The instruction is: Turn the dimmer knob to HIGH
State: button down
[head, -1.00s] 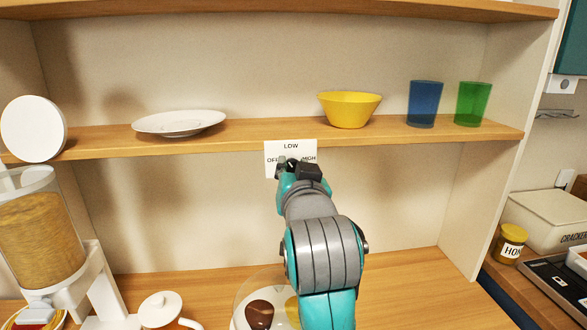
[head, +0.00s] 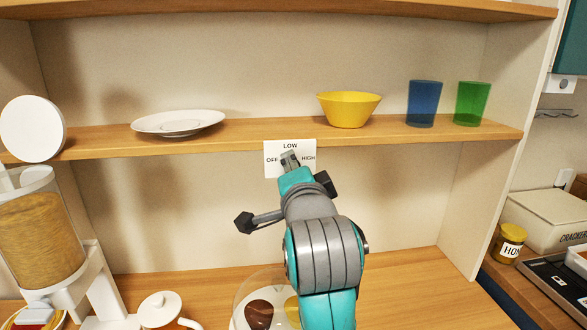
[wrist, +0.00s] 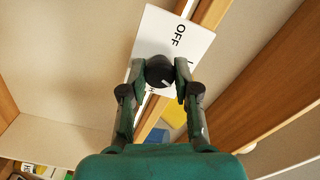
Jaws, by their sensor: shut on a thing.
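The white dimmer plate (head: 272,171) is on the front edge of the middle shelf, marked OFF at left, LOW at top and HIGH at right. In the wrist view the plate (wrist: 158,32) appears turned, with OFF at upper right and the other labels partly covered. The round black knob (wrist: 157,70) sits between the fingertips of my gripper (wrist: 159,76), which is shut on it. The white mark on the knob points to the lower right in that view, apparently between LOW and HIGH. In the head view my gripper (head: 289,161) covers the knob.
On the middle shelf are a white plate (head: 178,122), a yellow bowl (head: 348,109), a blue glass (head: 424,104) and a green glass (head: 471,104). A clear dome (head: 244,293) is below my arm.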

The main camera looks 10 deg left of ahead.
jog(key=m, duration=1.3)
jog(key=shift+f, duration=0.2)
jog(key=shift+m, duration=0.5)
jog(key=c, duration=0.8)
grip_release()
jog(key=shift+c, duration=0.2)
jog(key=shift+s, duration=0.1)
jog(key=v, duration=1.1)
jog(key=shift+s+d, duration=0.2)
jog(key=shift+s, duration=0.15)
jog(key=shift+r, duration=0.1)
